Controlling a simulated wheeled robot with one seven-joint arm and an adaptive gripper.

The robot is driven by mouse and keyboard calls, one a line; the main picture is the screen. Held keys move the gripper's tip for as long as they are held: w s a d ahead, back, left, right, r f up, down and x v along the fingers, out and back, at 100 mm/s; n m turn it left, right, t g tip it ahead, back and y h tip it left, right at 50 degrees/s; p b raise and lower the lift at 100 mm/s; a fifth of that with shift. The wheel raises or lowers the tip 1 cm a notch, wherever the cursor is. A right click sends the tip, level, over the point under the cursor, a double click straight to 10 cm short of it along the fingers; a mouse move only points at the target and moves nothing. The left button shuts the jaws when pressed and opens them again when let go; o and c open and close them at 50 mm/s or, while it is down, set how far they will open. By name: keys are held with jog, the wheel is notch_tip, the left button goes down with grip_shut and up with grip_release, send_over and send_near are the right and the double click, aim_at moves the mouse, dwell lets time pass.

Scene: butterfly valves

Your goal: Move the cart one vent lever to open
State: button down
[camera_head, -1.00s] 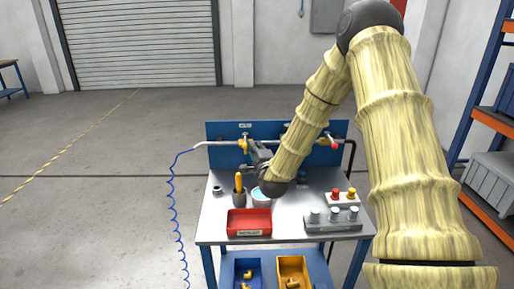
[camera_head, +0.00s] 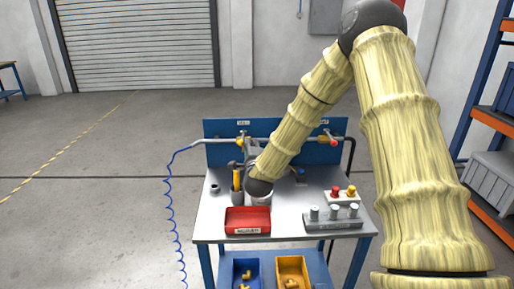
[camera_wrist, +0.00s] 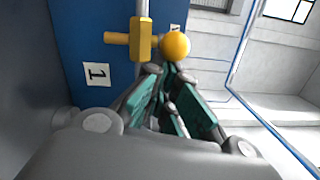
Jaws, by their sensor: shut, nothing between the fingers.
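A yellow valve body (camera_wrist: 141,38) sits on a grey pipe in front of a blue panel in the wrist view. A stem joins it to a round yellow knob (camera_wrist: 175,45). In the head view the yellow valve (camera_head: 243,142) is at the left of the panel's pipe. My gripper (camera_wrist: 167,92) has its fingers together with nothing between them. In the wrist view its tips are just below the knob; I cannot tell whether they touch it. In the head view my forearm and wrist mostly hide the gripper. The vent lettering is not readable.
A white label marked 1 (camera_wrist: 97,75) is on the panel. The cart top holds a red bin (camera_head: 248,220), a cup with tools (camera_head: 237,196) and a grey block with cylinders (camera_head: 333,220). A blue coiled hose (camera_head: 172,215) hangs at the left.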

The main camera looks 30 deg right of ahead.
jog(key=a+b, duration=0.1)
jog(key=a+m+h+b, duration=0.1)
jog(key=b, duration=0.1)
jog(key=w+a+g+h+b, duration=0.1)
jog(key=shift+f+m+b, duration=0.25)
jog(key=shift+m+b, duration=0.05)
jog(key=shift+b, duration=0.1)
jog(key=shift+w+a+r+b, duration=0.2)
jog(key=shift+w+a+b, duration=0.3)
jog(key=shift+b, duration=0.15)
